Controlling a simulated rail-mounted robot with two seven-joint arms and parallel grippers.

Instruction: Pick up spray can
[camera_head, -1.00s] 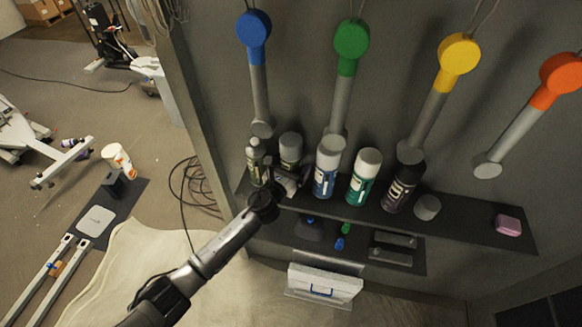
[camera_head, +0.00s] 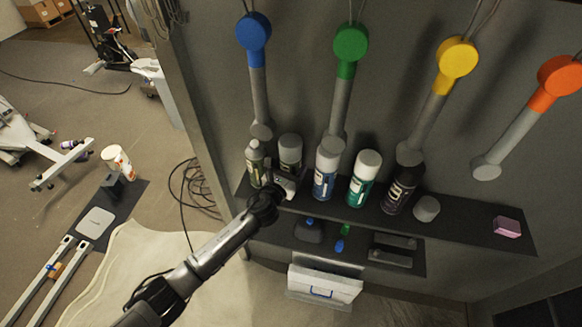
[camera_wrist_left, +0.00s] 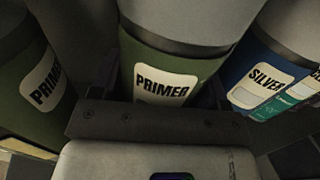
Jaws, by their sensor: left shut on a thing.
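Several spray cans stand in a row on a dark wall shelf in the head view. A green primer can (camera_head: 290,152) with a grey cap is second from the left. In the left wrist view this primer can (camera_wrist_left: 165,72) is in the middle, upright, its PRIMER label facing the camera. My left gripper (camera_head: 279,178) is shut on it, with dark fingers (camera_wrist_left: 160,90) on both sides. The fingertips are partly hidden. Another green primer can (camera_head: 254,165) stands just left, and a blue SILVER can (camera_head: 326,172) just right. My right gripper is not in view.
A teal can (camera_head: 362,180), a dark can (camera_head: 401,190), a short grey cylinder (camera_head: 426,208) and a pink block (camera_head: 507,227) are further right on the shelf. A lower shelf (camera_head: 355,245) holds small items. Coloured hanging tools, such as a blue one (camera_head: 253,32), are above.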

